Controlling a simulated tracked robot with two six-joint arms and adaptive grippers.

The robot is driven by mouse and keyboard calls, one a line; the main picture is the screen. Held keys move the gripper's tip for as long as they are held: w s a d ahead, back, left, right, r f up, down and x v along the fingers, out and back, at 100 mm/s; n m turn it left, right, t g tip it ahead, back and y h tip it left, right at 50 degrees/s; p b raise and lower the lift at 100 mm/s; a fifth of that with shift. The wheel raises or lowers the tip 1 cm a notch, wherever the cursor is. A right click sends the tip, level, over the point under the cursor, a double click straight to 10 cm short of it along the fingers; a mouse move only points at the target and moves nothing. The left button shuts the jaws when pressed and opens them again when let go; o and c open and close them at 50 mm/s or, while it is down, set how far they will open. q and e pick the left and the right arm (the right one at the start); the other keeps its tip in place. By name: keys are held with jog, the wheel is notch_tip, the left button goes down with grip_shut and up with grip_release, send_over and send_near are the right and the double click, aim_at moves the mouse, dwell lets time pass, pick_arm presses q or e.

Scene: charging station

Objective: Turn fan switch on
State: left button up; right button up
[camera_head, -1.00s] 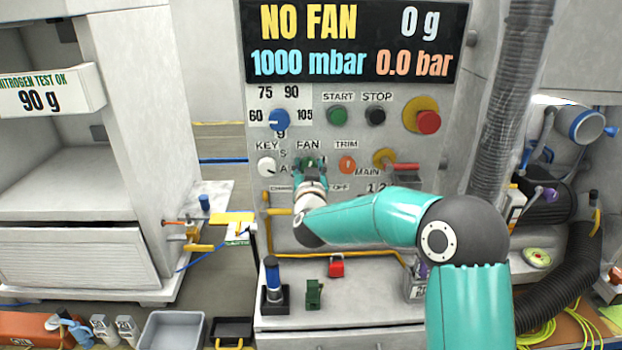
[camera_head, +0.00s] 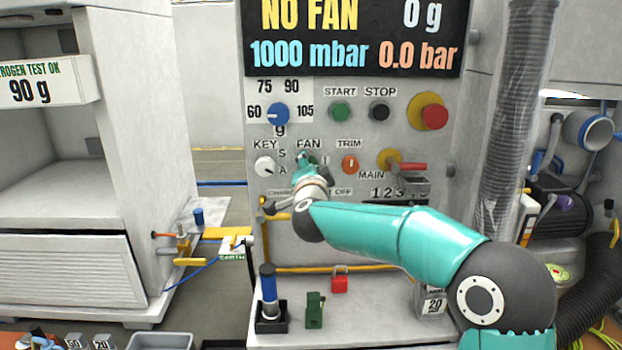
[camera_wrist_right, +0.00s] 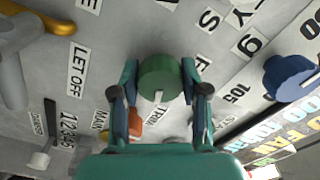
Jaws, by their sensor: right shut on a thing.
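The fan switch is a green round knob (camera_wrist_right: 160,80) under the FAN label on the grey control panel (camera_head: 400,140). My right gripper (camera_wrist_right: 158,88) is shut on this knob, with one finger on each side of it in the right wrist view. In the head view the right gripper (camera_head: 308,168) covers most of the knob. The knob's white pointer mark shows in the wrist view. The display (camera_head: 350,38) above reads NO FAN, 0 g, 1000 mbar and 0.0 bar. My left gripper is not in view.
Close around are the white key knob (camera_head: 265,167), the orange trim knob (camera_head: 350,164) and the blue selector (camera_head: 278,114). A red-handled valve (camera_head: 405,166) sits to the right. A red padlock (camera_head: 340,280) and a blue-topped cylinder (camera_head: 268,290) stand on the ledge below.

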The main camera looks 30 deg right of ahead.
jog(key=m+b, duration=0.2)
jog(key=m, duration=0.1)
jog(key=shift+d+f+m, duration=0.1)
jog(key=shift+f+m, duration=0.2)
jog(key=shift+f, duration=0.1)
dwell(0.4)
jog(key=o, duration=1.1)
jog(key=shift+s+d+r+m, duration=0.1)
jog(key=shift+s+m, duration=0.05)
jog(key=shift+m, duration=0.15)
jog(key=shift+o, duration=0.2)
jog(key=shift+r, duration=0.15)
jog(key=shift+s+a, duration=0.2)
jog(key=shift+a, duration=0.05)
jog(key=v, duration=1.1)
jog(key=shift+a, duration=0.2)
